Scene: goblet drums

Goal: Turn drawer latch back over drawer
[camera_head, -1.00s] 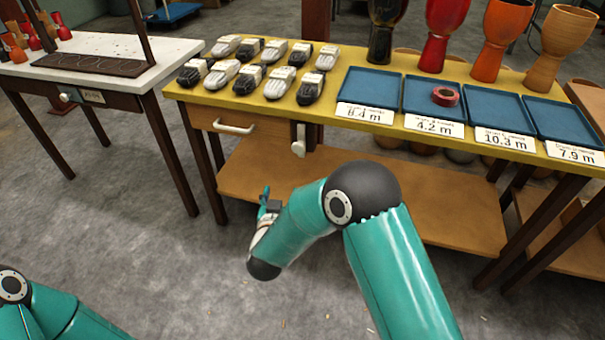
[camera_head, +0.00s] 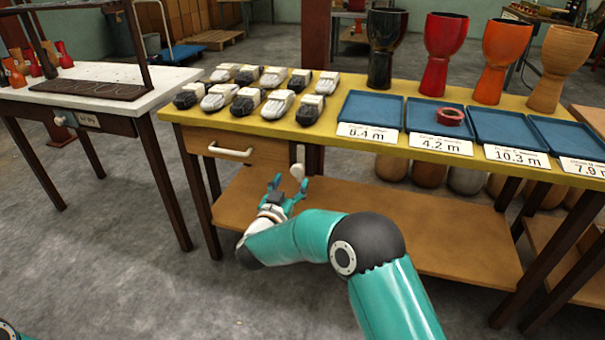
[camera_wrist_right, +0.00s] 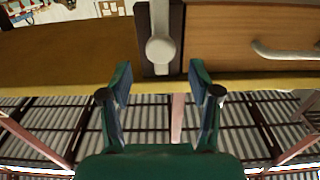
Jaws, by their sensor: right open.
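The drawer latch (camera_head: 298,164) is a pale bar with a rounded knob end. It hangs upright on the table front, just right of the closed wooden drawer (camera_head: 271,150), not across its front. In the right wrist view the latch (camera_wrist_right: 161,50) stands centred ahead of my fingers, with the drawer (camera_wrist_right: 225,42) to its right in that picture. My right gripper (camera_head: 289,184) is open and empty, just below the latch's knob. Its fingers (camera_wrist_right: 161,74) are spread to either side of the knob's line, and appear short of it. My left gripper is out of view.
The yellow tabletop (camera_head: 325,108) holds several dark and pale shoe-like objects, blue trays (camera_head: 368,110) with number cards, a red ring (camera_head: 449,117) and goblet drums (camera_head: 437,50). A lower shelf (camera_head: 400,215) lies beneath. A white table (camera_head: 110,82) stands left.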

